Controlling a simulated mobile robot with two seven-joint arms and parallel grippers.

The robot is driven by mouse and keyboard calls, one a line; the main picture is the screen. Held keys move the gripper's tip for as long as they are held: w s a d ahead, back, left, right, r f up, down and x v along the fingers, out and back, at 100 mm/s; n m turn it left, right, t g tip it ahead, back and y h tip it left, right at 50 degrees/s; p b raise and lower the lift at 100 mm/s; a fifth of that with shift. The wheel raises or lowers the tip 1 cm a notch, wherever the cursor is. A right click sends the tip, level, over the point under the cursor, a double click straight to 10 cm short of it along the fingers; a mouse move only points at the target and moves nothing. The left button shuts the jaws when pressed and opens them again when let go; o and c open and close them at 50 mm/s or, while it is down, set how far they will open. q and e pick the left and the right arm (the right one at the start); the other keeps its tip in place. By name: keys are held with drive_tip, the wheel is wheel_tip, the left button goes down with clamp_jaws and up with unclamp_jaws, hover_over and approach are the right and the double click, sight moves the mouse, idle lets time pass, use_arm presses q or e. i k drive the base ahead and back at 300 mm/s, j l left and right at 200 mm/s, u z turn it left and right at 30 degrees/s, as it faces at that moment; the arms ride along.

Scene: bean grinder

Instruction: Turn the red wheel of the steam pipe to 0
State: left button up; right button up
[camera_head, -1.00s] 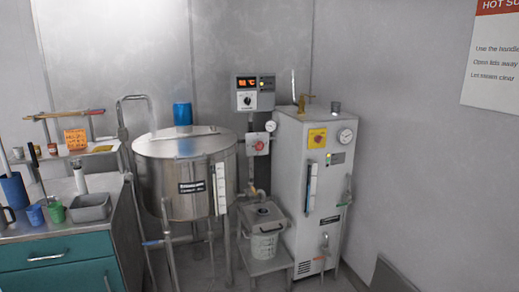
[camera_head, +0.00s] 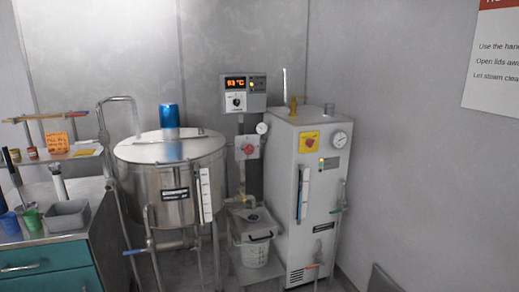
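A small red round part (camera_head: 248,149) sits on a grey plate on the back wall, between the steel kettle (camera_head: 172,205) and the tall white cabinet (camera_head: 288,215). It looks like a wheel or knob, and I cannot read any scale marks on it. A pipe with brass-coloured fittings (camera_head: 241,200) runs below it. A second red knob (camera_head: 310,142) sits on a yellow plate on the cabinet front. Neither of my grippers is in view.
A control box (camera_head: 243,93) with an orange temperature display hangs above the red part. A teal-drawered counter (camera_head: 45,270) is at left. The right wall is bare except for a sign (camera_head: 495,60).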

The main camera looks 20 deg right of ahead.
sight(249, 149)
drive_tip(key=i+l, duration=0.2)
drive_tip(key=l, duration=0.2)
drive_tip(key=i+l+z, duration=0.1)
drive_tip(key=l, duration=0.35)
drive_tip(key=i+l, duration=0.3)
drive_tip(key=i+l+z, duration=0.1)
drive_tip(key=l, duration=0.4)
drive_tip(key=i+l, duration=0.35)
drive_tip(key=k+l+z, duration=0.05)
